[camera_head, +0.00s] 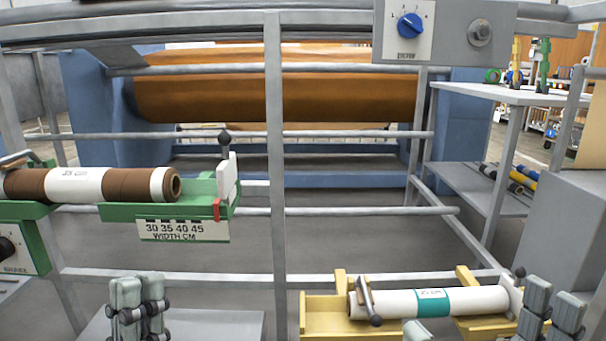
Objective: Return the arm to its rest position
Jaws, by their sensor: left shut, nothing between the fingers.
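My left gripper (138,300) stands upright at the bottom left, its grey fingers close together, shut and empty. It is in front of a grey plate (215,325) and below the green width holder. My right gripper (484,318) shows at the bottom right. One grey finger is at the bottom edge and two are farther right, spread apart with nothing seen between them. The palms of both grippers are out of the picture.
A brown-and-white roll (75,184) lies on a green holder (200,205) at left. A white roll with a teal band (390,303) rests on a yellow cradle (325,318), close to my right gripper. Grey rails (275,180) cross in front of the orange roller (215,90).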

